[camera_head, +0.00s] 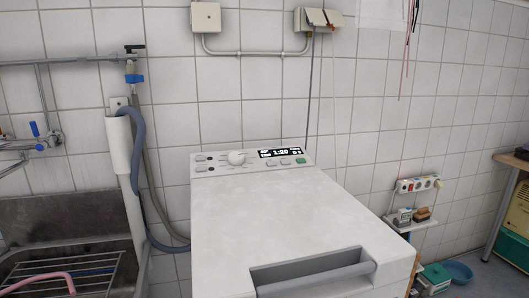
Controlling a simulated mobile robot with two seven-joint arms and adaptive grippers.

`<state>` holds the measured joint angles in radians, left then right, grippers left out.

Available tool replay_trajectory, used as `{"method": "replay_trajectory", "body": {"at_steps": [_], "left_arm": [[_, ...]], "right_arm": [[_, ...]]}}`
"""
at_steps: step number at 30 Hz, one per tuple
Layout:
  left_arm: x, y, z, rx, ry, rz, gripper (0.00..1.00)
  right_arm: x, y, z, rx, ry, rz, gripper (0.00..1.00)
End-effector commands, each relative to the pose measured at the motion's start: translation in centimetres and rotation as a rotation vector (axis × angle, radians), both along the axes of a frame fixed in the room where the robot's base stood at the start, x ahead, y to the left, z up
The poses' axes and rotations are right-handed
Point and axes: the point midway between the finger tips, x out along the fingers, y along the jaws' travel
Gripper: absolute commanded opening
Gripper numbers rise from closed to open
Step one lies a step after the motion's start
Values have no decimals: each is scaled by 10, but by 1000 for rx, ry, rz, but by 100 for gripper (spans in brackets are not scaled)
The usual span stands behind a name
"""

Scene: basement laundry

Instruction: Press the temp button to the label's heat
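A white top-loading washing machine (270,215) stands in the middle of the view, with its lid shut and a grey handle recess (318,273) at the front. Its control panel (215,172) is along the back edge. The panel has a round white knob (237,157), a lit black display (280,153) that seems to read 1:20, and small buttons (278,162) below the display. A green button (300,161) is at the right end. Which button is temp is too small to read. No care label is clearly visible. Neither gripper is in view.
A metal sink (65,225) with a wire rack (95,270) and a pink hose (50,277) is at the left. A shelf (412,221) with small items is on the right wall. A blue basin (457,271) is on the floor. Space above the machine is clear.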

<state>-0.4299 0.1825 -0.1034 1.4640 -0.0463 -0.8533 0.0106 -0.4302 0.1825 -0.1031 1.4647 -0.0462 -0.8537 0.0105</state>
Motion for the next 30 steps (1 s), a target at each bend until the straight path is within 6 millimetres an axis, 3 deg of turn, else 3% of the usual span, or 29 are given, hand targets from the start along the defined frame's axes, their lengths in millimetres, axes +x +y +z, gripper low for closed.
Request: {"method": "replay_trajectory", "body": {"at_steps": [5,15,30], "left_arm": [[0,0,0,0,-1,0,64],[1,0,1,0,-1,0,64],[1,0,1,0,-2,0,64]], "right_arm": [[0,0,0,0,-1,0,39],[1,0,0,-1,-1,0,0],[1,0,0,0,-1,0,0]]}}
